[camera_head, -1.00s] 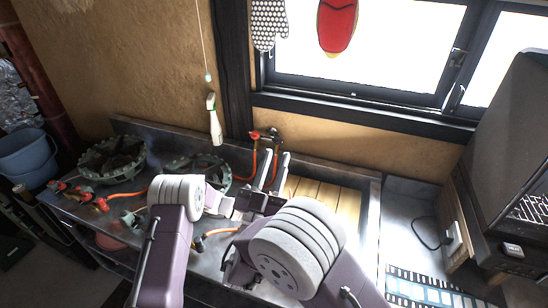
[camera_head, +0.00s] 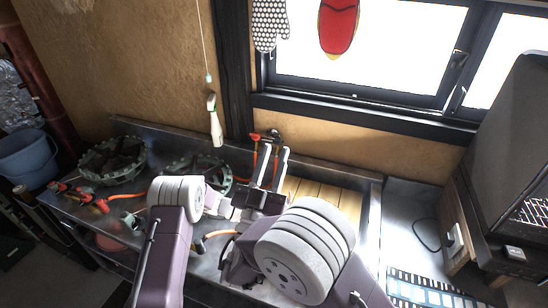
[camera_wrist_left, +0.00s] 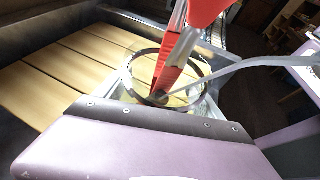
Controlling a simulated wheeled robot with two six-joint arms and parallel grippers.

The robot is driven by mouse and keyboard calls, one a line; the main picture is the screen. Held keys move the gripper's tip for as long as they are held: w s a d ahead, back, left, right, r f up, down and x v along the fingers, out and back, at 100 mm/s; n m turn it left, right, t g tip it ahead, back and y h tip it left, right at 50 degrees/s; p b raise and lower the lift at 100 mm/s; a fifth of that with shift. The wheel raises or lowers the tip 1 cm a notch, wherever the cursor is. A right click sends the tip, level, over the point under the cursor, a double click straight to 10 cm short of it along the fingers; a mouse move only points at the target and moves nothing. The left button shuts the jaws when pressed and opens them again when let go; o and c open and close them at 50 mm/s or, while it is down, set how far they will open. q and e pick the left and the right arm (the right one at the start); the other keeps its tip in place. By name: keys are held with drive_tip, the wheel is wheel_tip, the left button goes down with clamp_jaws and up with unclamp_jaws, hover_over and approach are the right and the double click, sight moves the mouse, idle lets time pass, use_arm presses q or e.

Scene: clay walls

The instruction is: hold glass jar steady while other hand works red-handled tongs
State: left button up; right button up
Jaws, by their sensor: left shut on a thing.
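The glass jar (camera_wrist_left: 130,82), with a round rim, shows in the left wrist view just beyond my left gripper's body, which hides its lower part. The red-handled tongs (camera_wrist_left: 176,68) stand tilted in the jar's mouth, with red and silver parts rising out of the top of that view. My left gripper (camera_head: 226,208) is shut on the jar; its fingers are hardly visible. My right gripper (camera_head: 276,150) is to its right in the head view.
Slatted wooden boards (camera_head: 350,205) lie right of the grippers. Green ring burners (camera_head: 112,160) with orange hoses stand on the metal counter at left. A white spray bottle (camera_head: 215,125) is at the wall. A dark oven-like unit (camera_head: 505,150) stands at far right.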

use_arm(q)
drive_tip(key=o, duration=1.8)
drive_tip(key=v, duration=1.2)
